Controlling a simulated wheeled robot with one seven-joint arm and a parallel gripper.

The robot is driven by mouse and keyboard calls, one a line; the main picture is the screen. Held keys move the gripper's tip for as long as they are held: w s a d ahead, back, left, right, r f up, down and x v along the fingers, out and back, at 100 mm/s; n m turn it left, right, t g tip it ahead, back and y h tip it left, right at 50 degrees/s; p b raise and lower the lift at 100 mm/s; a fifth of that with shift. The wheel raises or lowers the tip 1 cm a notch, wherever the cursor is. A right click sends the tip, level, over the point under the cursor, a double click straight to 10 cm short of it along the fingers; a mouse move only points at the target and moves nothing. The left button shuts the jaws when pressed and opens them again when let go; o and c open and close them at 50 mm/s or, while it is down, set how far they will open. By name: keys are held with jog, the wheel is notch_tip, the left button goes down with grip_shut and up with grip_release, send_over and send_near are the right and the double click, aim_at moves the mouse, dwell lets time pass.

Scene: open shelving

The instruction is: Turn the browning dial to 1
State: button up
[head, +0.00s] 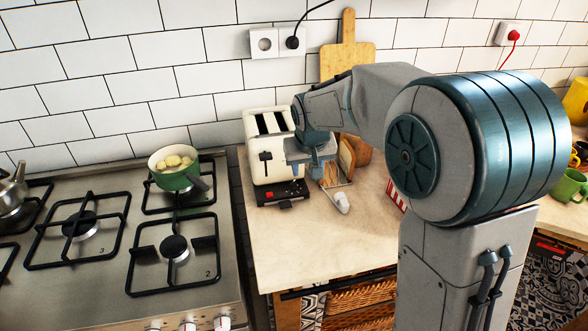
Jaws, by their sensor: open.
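The cream toaster (257,163) stands on the counter against the tiled wall, with two dark slots on top and a dark lever on its front. A dark red-marked strip (283,194) runs along its lower front. The browning dial and its setting are too small to make out. My gripper (312,168) is open at the toaster's right front side, pointing down. It overlaps the toaster's right edge in the head view, and its fingertips are hard to see. I cannot tell whether it touches the toaster.
Bread slices (347,158) and a white-ended object (342,202) lie just right of the toaster. A wooden board (347,57) leans behind. A gas hob (120,255) with a green pot (178,180) is at left. The counter front (300,245) is clear.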

aim_at(293, 184)
jog(key=w+a+f+p, duration=0.1)
jog(key=w+f, duration=0.1)
jog(key=f, duration=0.2)
jog(key=w+a+f+p, duration=0.1)
jog(key=w+f, duration=0.2)
jog(key=f, duration=0.1)
jog(key=w+a+f, duration=0.1)
jog(key=w+f, duration=0.2)
jog(key=f, duration=0.2)
jog(key=shift+a+p, duration=0.35)
jog(key=shift+p, duration=0.05)
grip_shut()
